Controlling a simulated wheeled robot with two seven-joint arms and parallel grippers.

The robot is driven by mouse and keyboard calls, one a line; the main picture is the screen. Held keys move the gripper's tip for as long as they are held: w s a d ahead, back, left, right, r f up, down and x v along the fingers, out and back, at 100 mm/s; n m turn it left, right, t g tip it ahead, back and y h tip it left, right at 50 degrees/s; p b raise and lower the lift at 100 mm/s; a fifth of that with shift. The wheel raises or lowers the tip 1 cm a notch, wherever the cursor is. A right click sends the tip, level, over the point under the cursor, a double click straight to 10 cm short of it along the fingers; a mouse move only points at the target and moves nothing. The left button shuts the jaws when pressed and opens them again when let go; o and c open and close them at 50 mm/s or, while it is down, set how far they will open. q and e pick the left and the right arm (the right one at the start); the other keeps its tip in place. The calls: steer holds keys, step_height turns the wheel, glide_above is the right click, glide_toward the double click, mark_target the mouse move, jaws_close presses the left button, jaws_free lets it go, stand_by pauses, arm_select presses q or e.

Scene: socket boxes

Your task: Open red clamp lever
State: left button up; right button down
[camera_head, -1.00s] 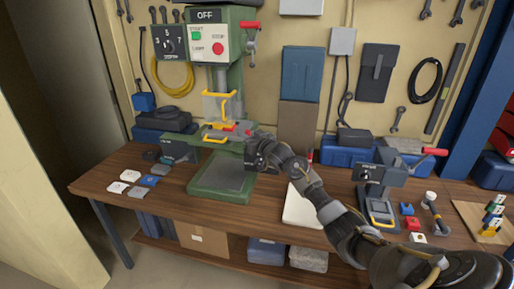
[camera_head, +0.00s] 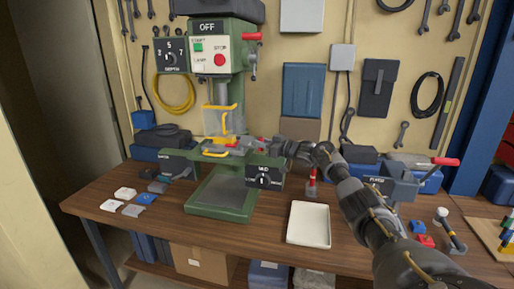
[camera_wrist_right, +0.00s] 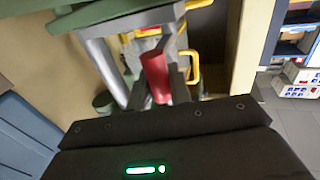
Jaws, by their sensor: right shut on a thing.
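The green drill press (camera_head: 244,110) stands at the back left of the bench, with its sign reading OFF. My right gripper (camera_head: 256,145) reaches in from the right to the work area below the yellow-framed guard (camera_head: 222,120). In the right wrist view the red clamp lever (camera_wrist_right: 155,77) stands between the two dark fingers of my right gripper (camera_wrist_right: 163,90), which is shut on it. In the head view only small red bits of the lever show beside the fingers. My left gripper is not in view.
A dial box marked MED (camera_head: 264,177) sits at the press's right side. Small white, grey and blue blocks lie at the left (camera_head: 125,193).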

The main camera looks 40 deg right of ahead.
steer(key=shift+w+d, duration=0.2)
steer(key=shift+d, duration=0.25)
stand_by(0.3)
steer(key=c, duration=1.3)
jaws_free()
steer(key=shift+s+d, duration=0.1)
steer(key=shift+s+f+b, duration=0.15)
steer(key=shift+s+b, duration=0.15)
steer(key=shift+b, duration=0.05)
steer(key=b+v, duration=0.3)
steer(key=v, duration=0.7)
